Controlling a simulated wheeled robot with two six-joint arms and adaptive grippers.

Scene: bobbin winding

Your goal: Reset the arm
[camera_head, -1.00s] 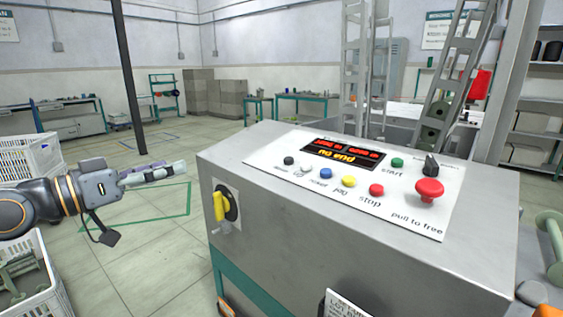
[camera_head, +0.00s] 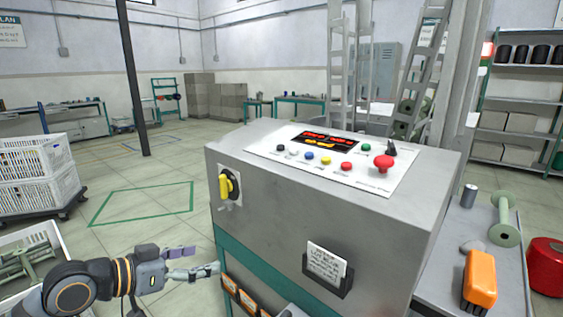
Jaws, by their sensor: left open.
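My left gripper (camera_head: 192,262) is at the lower left of the head view, its fingers pointing right toward the lower front of the grey control cabinet (camera_head: 280,215). It is open with nothing visible between the fingers, which appear close to the cabinet's teal frame; I cannot tell whether they touch it. My right gripper does not show. The cabinet top carries a sloped panel (camera_head: 262,150) with a lit red and yellow display (camera_head: 326,139), several coloured buttons and a red mushroom button (camera_head: 384,163). A yellow rotary switch (camera_head: 229,185) sits on the cabinet front.
A white crate with green bobbins (camera_head: 30,262) stands at the lower left, and stacked white crates (camera_head: 38,180) stand behind it. At the right, a side table (camera_head: 440,262) holds an orange object (camera_head: 480,279) and a green spool (camera_head: 505,220). Open floor lies left of the cabinet.

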